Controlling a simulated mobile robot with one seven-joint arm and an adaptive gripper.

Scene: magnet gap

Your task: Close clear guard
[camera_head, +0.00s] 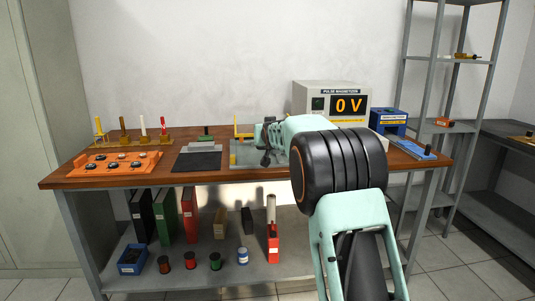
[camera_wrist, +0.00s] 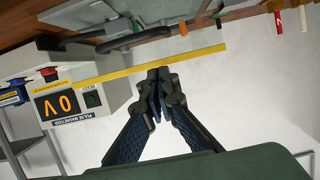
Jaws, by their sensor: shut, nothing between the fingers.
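The clear guard shows mainly by a yellow bar (camera_wrist: 150,66) that runs slantwise across the wrist view; its clear panel is hard to make out. In the head view a yellow upright and edge (camera_head: 243,135) stand at the back left of the grey fixture plate (camera_head: 240,161), and my arm hides much of the fixture. My gripper (camera_wrist: 157,76) is shut and empty, with its fingertips close to the yellow bar in the wrist view. I cannot tell whether they touch it. In the head view my gripper (camera_head: 267,156) is small and dark over the fixture.
The pulse magnetizer (camera_head: 318,99) reads 0 V at the back of the wooden bench (camera_head: 120,178). A blue box (camera_head: 388,121) stands to its right. An orange tray (camera_head: 114,162), a dark mat (camera_head: 197,161) and several upright tools lie left. Binders and jars fill the lower shelf.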

